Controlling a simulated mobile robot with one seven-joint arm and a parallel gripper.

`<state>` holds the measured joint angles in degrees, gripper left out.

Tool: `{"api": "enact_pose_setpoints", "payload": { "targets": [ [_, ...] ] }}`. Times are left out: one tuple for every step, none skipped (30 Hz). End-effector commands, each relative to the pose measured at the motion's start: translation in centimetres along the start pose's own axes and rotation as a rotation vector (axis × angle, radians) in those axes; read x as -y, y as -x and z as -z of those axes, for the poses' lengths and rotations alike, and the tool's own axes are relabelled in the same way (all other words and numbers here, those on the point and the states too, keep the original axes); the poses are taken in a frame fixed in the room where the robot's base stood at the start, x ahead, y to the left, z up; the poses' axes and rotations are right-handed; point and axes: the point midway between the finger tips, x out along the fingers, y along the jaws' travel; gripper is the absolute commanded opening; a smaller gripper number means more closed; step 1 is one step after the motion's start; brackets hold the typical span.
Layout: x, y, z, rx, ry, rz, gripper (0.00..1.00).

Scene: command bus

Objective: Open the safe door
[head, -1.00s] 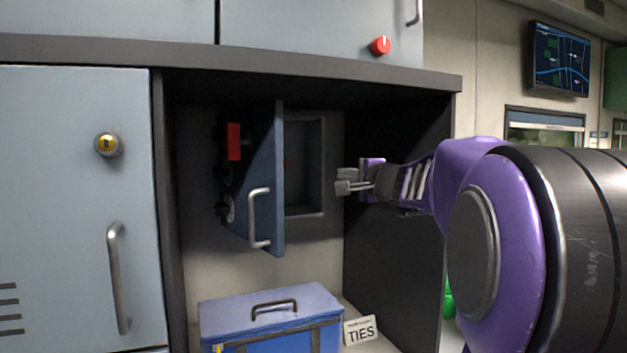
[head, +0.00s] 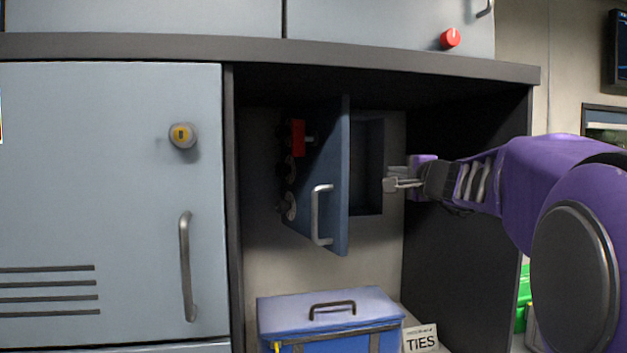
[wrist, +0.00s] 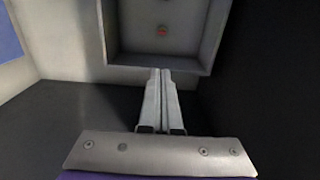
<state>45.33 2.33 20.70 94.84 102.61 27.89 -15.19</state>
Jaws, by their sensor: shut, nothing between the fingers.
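The safe door (head: 334,165) is a blue panel standing swung out from the wall in the head view. Its metal handle (head: 319,214) is on the near face. The safe's open recess (head: 367,165) shows to the right of the door. My gripper (head: 387,184) is shut and empty, to the right of the door and in front of the recess's right edge, apart from the handle. In the wrist view, the shut fingers (wrist: 161,95) point at the recess (wrist: 165,28), which has a small red spot inside. A blue part at the left edge is probably the door.
A blue case (head: 330,318) stands below the safe, with a TIES sign (head: 420,339) beside it. A dark side panel (head: 465,200) closes the compartment on the right. A grey cabinet door (head: 110,190) is at the left. A shelf edge (head: 380,62) runs above.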

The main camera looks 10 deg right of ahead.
Motion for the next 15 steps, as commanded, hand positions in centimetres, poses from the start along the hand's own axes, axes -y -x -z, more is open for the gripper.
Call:
{"api": "enact_pose_setpoints", "payload": {
  "targets": [
    [-0.1,0.0,-0.5,0.002,0.001,0.000,0.00],
    [-0.1,0.0,-0.7,0.002,0.001,0.000,0.00],
    [-0.2,0.0,-1.0,0.002,0.000,0.000,0.00],
    [-0.2,-0.1,-1.2,0.002,0.000,0.000,0.00],
    [-0.1,-0.1,-1.4,0.002,-0.001,0.000,0.00],
    [-0.1,0.0,-1.7,0.002,-0.001,0.000,0.00],
    [-0.1,0.0,-1.9,0.002,0.000,0.000,0.00],
    [-0.1,0.0,-2.1,0.002,0.000,0.001,0.00],
    [-0.1,0.0,-2.4,0.002,0.000,0.001,0.00],
    [-0.1,0.0,-2.6,0.002,0.000,0.001,0.00],
    [-0.1,0.0,-2.8,0.002,0.000,0.000,0.00],
    [-0.1,0.0,-3.1,0.002,0.000,0.000,0.00],
    [-0.1,0.0,-3.3,0.002,-0.001,0.001,0.00],
    [-0.1,0.0,-3.5,0.002,-0.001,0.000,0.00],
    [-0.1,0.0,-3.8,0.002,-0.001,0.000,0.00]
  ]
}}
